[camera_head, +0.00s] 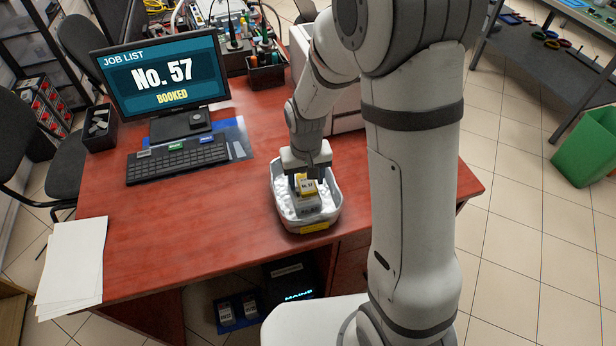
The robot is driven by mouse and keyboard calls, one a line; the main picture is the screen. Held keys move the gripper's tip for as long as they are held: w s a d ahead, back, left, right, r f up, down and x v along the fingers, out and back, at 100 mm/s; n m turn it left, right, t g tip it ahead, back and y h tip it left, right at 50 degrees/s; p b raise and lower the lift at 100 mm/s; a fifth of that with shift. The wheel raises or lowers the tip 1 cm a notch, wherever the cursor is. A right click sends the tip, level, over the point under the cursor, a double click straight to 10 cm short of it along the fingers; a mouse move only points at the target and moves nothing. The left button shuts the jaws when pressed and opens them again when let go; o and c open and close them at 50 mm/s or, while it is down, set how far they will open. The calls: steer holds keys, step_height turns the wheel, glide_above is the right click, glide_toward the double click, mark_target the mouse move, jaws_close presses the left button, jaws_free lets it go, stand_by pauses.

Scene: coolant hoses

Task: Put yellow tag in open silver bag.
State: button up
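My gripper (307,184) points down over a grey tub (279,203) on the red desk. Its dark fingers are on either side of a yellow tag (307,187) with dark print that seems to read "No. 57". I cannot tell whether the fingers touch it. Below the tag, a grey item (308,205) lies among white lumpy filling in the tub. I cannot tell whether it is a silver bag or whether it is open. Two small silver-grey packets with labels, one on the left (226,312) and one on the right (250,307), sit in a blue tray below the desk.
A monitor (165,80) reading "JOB LIST No. 57 BOOKED" and a keyboard (178,160) stand left of the tub. Paper sheets (72,262) lie at the left front edge. A pen box (266,72) is behind. The desk between keyboard and tub is clear.

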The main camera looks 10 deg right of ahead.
mark_target(307, 183)
step_height(307, 183, up, 12)
steer(key=s+d+r+t, duration=0.1)
steer(key=s+d+r, duration=0.1)
steer(key=s, duration=0.3)
steer(key=s+d+r+m, duration=0.1)
steer(key=s+d+r, duration=0.1)
steer(key=s+d, duration=0.2)
steer(key=s+d+r+t, duration=0.1)
steer(key=s+d+r, duration=0.2)
steer(key=s, duration=0.3)
steer(key=shift+d+m+t, duration=0.3)
stand_by(1.7)
